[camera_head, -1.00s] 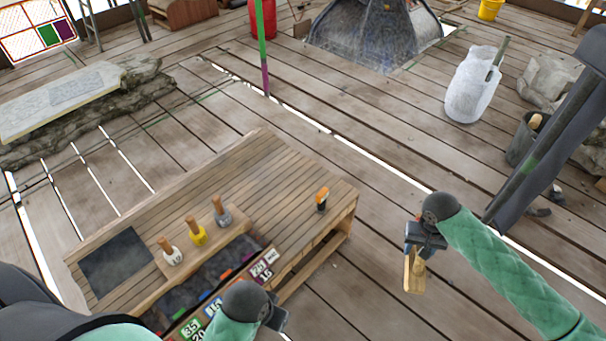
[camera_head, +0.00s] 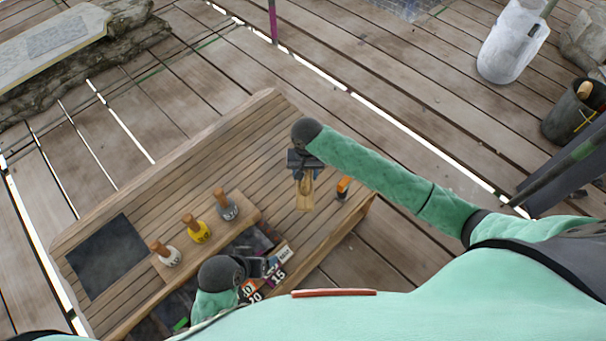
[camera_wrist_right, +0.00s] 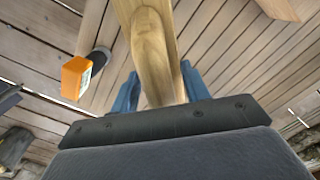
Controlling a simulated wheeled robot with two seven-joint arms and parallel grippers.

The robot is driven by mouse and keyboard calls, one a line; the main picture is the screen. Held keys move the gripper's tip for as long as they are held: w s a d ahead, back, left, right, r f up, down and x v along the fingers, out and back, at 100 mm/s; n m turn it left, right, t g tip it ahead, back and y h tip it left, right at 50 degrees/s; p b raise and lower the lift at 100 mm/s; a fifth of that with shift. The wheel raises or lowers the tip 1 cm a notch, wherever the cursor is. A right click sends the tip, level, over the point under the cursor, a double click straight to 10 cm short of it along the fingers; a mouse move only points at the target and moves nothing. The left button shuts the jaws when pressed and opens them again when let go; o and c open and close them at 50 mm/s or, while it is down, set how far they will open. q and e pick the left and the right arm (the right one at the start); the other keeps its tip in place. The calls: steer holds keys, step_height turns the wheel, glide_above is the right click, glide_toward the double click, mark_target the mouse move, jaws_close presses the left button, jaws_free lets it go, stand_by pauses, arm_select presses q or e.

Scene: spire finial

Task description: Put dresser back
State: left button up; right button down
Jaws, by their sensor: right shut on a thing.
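The dresser, a pale wooden tool (camera_head: 305,194), is held in my right gripper (camera_head: 304,170) and hangs above the right part of the wooden bench (camera_head: 265,125). In the right wrist view, the dresser's rounded wooden part (camera_wrist_right: 152,50) sits between the blue fingers of my right gripper (camera_wrist_right: 160,92), which are shut on it. I cannot tell exactly how far above the bench top it is. My left gripper (camera_head: 258,267) is over the bench's front tray of labelled items; its fingers are too small and dark to read.
Bench planks behind are clear.

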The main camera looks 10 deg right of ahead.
steer(key=w+f, duration=0.2)
steer(key=w, duration=0.1)
steer(key=w+d+f, duration=0.1)
steer(key=w+f, duration=0.1)
steer(key=w, duration=0.2)
steer(key=w+d+f, duration=0.1)
steer(key=w+f, duration=0.1)
steer(key=w, duration=0.2)
steer(key=shift+d+f, duration=0.15)
steer(key=shift+f, duration=2.25)
arm_select(q)
steer(key=shift+s+r, duration=0.2)
steer(key=shift+r, duration=0.6)
arm_select(e)
steer(key=c, duration=0.7)
jaws_free()
